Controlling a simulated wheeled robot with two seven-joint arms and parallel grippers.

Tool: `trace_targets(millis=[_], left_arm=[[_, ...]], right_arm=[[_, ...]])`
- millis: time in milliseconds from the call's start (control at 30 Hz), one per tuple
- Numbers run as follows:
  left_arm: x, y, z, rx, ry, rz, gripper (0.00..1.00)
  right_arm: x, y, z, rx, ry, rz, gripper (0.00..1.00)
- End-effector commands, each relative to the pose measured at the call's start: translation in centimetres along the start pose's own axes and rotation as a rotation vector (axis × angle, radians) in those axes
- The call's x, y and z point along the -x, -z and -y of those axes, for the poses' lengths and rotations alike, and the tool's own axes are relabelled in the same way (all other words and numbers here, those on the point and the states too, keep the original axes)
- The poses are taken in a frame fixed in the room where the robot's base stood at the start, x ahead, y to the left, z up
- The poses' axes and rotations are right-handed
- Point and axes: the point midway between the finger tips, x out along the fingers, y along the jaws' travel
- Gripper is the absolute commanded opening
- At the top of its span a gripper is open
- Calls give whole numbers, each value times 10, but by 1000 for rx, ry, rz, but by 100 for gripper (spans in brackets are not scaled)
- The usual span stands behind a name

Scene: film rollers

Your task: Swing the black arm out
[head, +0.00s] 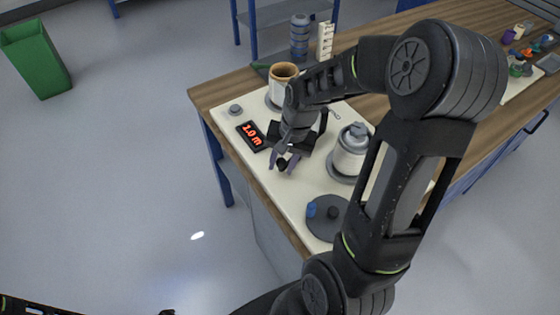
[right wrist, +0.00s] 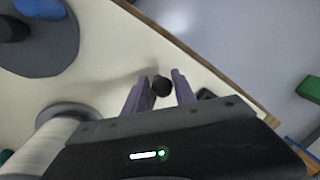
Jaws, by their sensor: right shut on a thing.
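My right gripper (head: 281,165) reaches down over the cream board and is shut on a small black knob (head: 282,163), which I take to be the end of the black arm. In the right wrist view the black knob (right wrist: 161,86) sits between the purple-grey fingers (right wrist: 158,92). The rest of the black arm is hidden behind my gripper and wrist. A white roll (head: 350,152) with a grey cap stands to the right of the gripper. A white roll with a brown rim (head: 283,84) stands behind it. My left gripper is not in view.
A black display (head: 252,136) reads "1.0 m" in red, left of the gripper. A grey disc (head: 322,230) with a blue peg and a dark peg lies at the board's near end. The wooden table's (head: 205,97) left edge is close by. A green bin (head: 36,60) stands on the floor.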

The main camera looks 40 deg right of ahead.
Motion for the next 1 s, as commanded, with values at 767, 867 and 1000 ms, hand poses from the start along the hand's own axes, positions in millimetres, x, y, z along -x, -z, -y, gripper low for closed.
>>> trace_targets(millis=[767,867,1000], left_arm=[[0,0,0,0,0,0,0],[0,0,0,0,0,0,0],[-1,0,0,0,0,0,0]], right_arm=[[2,1,1,16,4,-3,48],[2,1,1,15,3,-2,48],[9,1,1,15,4,-3,48]])
